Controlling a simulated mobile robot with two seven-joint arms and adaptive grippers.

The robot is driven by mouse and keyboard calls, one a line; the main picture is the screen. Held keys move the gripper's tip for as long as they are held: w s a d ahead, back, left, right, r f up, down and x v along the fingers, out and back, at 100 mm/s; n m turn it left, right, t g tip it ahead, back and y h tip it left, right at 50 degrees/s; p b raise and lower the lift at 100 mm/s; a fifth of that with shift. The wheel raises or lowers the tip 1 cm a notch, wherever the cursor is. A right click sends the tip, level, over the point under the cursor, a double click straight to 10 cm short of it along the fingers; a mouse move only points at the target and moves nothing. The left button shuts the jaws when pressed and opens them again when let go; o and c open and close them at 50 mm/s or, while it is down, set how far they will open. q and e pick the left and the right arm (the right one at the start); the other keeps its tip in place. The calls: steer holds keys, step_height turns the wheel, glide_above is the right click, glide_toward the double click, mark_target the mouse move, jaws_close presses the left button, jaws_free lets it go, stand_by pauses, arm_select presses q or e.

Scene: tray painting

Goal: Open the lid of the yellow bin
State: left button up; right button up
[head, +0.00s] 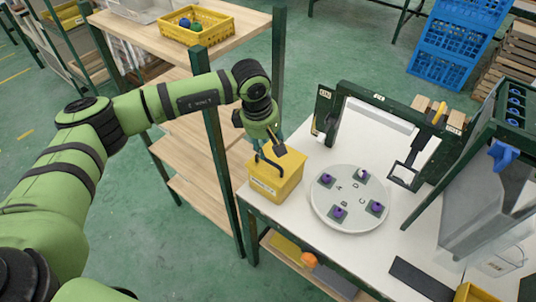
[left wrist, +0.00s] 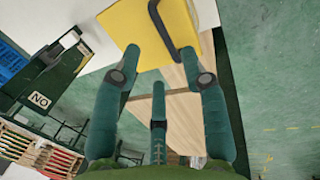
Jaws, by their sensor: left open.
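The yellow bin (head: 273,188) stands on the left end of the white table, by a wooden shelf. Its lid appears closed, and a dark bent handle (head: 262,160) rises from the top. My left gripper (head: 265,146) is over the bin, pointing down, with its fingers apart, close to the handle. In the left wrist view, the fingers of my left gripper (left wrist: 162,58) are spread and empty; the yellow bin (left wrist: 148,32) and its dark handle (left wrist: 163,28) lie beyond the fingertips. Whether a finger touches the handle I cannot tell. My right gripper is not in view.
A round grey turntable (head: 350,216) with several purple-topped parts is right of the bin. A dark green frame (head: 400,107) stands behind it. A wooden shelf (head: 188,142) is at left, with a yellow basket (head: 206,33) on top. A grey hopper (head: 470,200) is at right.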

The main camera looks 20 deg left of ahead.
mark_target(268, 160)
arm_select(q)
steer(key=p+x, duration=0.1)
steer(key=x, duration=0.2)
steer(key=a+p+x, duration=0.1)
steer(key=x, duration=0.1)
steer(key=shift+w+d+f+p, duration=0.1)
steer(key=shift+w+f+p, duration=0.1)
steer(key=shift+f+p, duration=0.15)
steer(key=shift+w+f, duration=0.1)
steer(key=shift+f, duration=0.45)
steer(key=shift+c, duration=0.4)
jaws_close()
